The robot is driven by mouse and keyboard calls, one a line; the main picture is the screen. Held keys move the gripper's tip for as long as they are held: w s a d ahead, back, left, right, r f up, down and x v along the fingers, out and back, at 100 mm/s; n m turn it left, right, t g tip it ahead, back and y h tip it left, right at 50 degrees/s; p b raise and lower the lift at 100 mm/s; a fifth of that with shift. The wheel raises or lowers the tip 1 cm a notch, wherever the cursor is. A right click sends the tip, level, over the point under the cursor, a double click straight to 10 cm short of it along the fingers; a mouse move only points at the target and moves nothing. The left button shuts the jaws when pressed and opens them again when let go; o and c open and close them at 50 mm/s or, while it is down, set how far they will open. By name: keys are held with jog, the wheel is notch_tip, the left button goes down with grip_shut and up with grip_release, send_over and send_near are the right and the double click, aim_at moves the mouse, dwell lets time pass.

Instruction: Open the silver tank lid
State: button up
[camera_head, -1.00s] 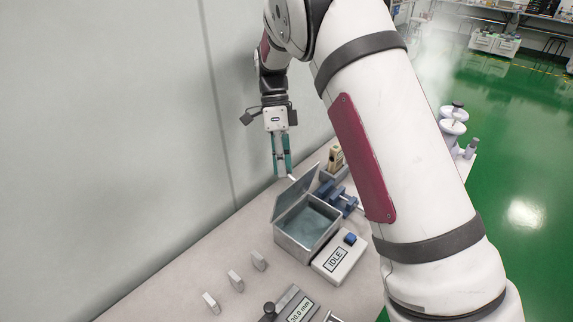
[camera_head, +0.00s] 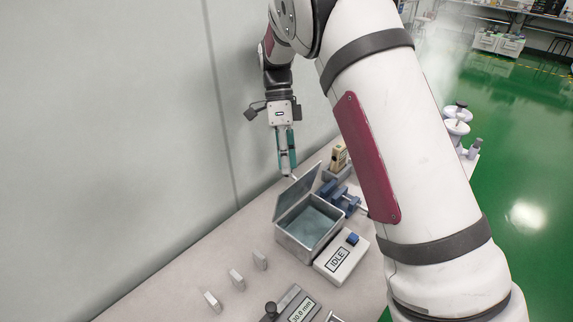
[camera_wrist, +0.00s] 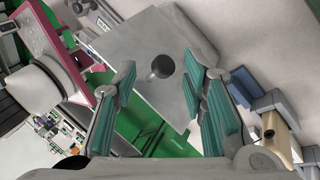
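The silver tank (camera_head: 294,238) stands on the bench as an open-topped box with a bluish interior. Its lid (camera_head: 297,194) is raised on the far left side and tilted up, clear of the opening. My gripper (camera_head: 287,172) points down just above and behind the lid's upper edge. In the wrist view the grey lid (camera_wrist: 135,45) faces the camera with a round dark knob (camera_wrist: 160,67). The knob lies beyond and between the teal fingers of my gripper (camera_wrist: 163,88), which are apart with nothing between them. Contact with the lid cannot be told.
A white box marked IDLE (camera_head: 336,261) with a blue button stands right of the tank. A blue device (camera_head: 341,197) sits behind it. Several small pale blocks (camera_head: 237,279) and a display unit (camera_head: 297,305) are nearer the front. The wall is close on the left.

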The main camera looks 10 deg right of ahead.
notch_tip(320, 180, up, 8)
jog(key=shift+r, duration=0.2)
